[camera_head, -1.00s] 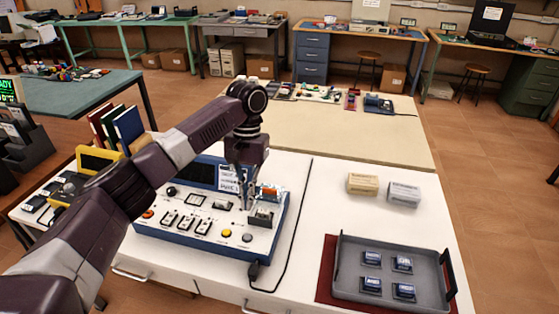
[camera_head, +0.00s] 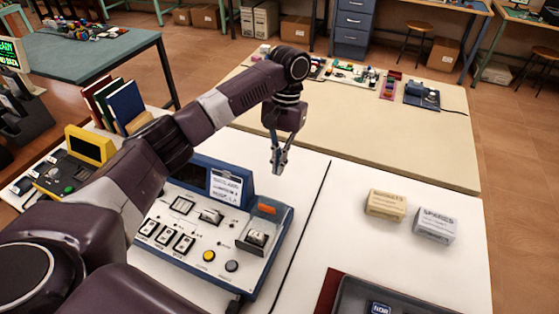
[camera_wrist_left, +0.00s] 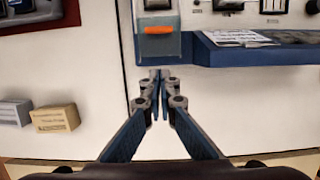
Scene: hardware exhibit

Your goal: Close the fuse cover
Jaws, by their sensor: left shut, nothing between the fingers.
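The fuse cover (camera_head: 267,209), with an orange strip, is at the back right of the blue-edged control panel (camera_head: 213,258). It sits behind the dark fuse bay (camera_head: 253,238), whose inside shows, so the cover looks open. In the left wrist view, the cover (camera_wrist_left: 159,47) is a grey-teal plate with the orange strip, just beyond my fingertips. My left gripper (camera_head: 279,172) is shut and empty, above the white table behind the panel's back right corner. In the left wrist view its fingertips (camera_wrist_left: 160,75) meet, apart from the cover. My right gripper is out of view.
A paper sheet (camera_head: 226,186) leans on the panel's blue display housing. Two spares boxes (camera_head: 386,203) (camera_head: 435,226) stand to the right. The white table between panel and boxes is clear except for a dark line.

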